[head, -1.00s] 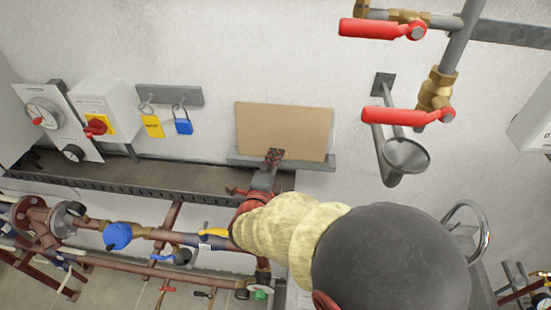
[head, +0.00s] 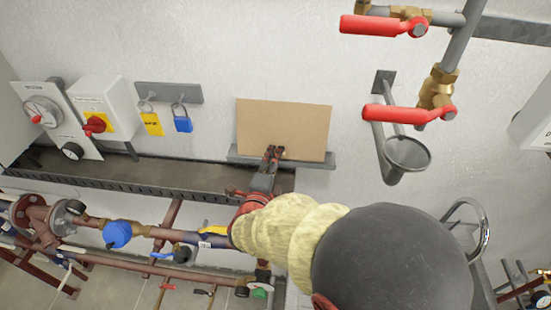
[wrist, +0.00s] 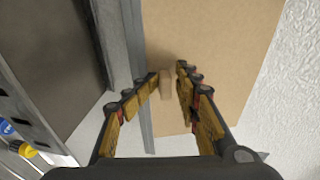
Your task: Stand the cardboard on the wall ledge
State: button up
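The tan cardboard (head: 284,128) stands on the grey wall ledge (head: 326,163) with its broad face toward me and its back to the pale wall. Its lower edge is at the ledge, partly hidden by my gripper. My gripper (head: 273,153) is in front of its lower middle. In the wrist view, my gripper (wrist: 168,74) is open, its two fingers apart on either side of a small tan tab (wrist: 165,84) on the cardboard (wrist: 215,50). A gap shows between the tab and the fingers. The grey ledge (wrist: 137,60) also shows beside the left finger.
A rack with a yellow tag and a blue padlock (head: 183,124) hangs left of the cardboard. A grey funnel (head: 408,152) and red-handled valves (head: 408,114) are to the right. Pipes and a blue-capped fitting (head: 117,234) lie below left. Bare wall surrounds the cardboard above.

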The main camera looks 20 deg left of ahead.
jog(key=v, duration=1.1)
jog(key=shift+s+d, duration=0.1)
dwell(0.4)
